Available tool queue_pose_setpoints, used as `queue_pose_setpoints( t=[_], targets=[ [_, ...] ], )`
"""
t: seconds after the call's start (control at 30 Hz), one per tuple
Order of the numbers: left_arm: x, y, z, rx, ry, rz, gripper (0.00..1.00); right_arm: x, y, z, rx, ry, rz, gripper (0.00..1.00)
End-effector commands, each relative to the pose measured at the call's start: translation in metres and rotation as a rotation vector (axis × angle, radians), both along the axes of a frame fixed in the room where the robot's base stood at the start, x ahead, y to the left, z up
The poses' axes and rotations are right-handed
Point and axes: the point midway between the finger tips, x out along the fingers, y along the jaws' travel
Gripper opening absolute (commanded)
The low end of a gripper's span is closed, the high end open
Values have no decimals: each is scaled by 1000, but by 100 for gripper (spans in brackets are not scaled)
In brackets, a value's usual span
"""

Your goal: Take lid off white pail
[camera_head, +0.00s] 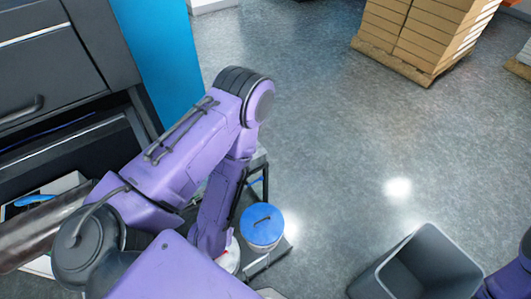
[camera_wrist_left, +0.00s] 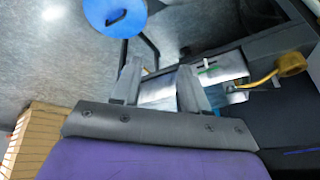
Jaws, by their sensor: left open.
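A pail with a round blue lid (camera_head: 264,226) stands on a low dark stand right of my left arm in the head view. The lid is on the pail and has a dark handle (camera_head: 262,219) across its top. Only a little of the pail's pale side shows below it. The lid also shows at the top of the left wrist view (camera_wrist_left: 112,14), cut by the frame edge. My left gripper (camera_wrist_left: 160,72) is open, apart from the lid and beside it. My right gripper is out of view.
A grey open bin (camera_head: 427,265) stands on the floor at lower right. A dark cabinet (camera_head: 60,70) is at left. Stacked boxes (camera_head: 425,35) stand on a pallet at the back. A white object (camera_head: 229,258) is partly hidden by my arm. The middle floor is clear.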

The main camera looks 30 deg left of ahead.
Motion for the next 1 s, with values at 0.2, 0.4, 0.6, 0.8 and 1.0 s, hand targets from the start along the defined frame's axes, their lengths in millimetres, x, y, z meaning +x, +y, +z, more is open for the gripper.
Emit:
queue_pose_setpoints(
  t=[0.2,0.4,0.6,0.8,1.0],
  targets=[
    [50,-13,-95,95,-4,-311,44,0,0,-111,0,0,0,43],
    [89,-23,-155,209,0,-581,44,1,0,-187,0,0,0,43],
    [124,-31,-207,339,11,-830,44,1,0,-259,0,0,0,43],
    [145,-36,-230,436,23,-989,44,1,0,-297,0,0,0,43],
    [157,-35,-244,460,28,-1030,44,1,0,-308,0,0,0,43]
  ],
)
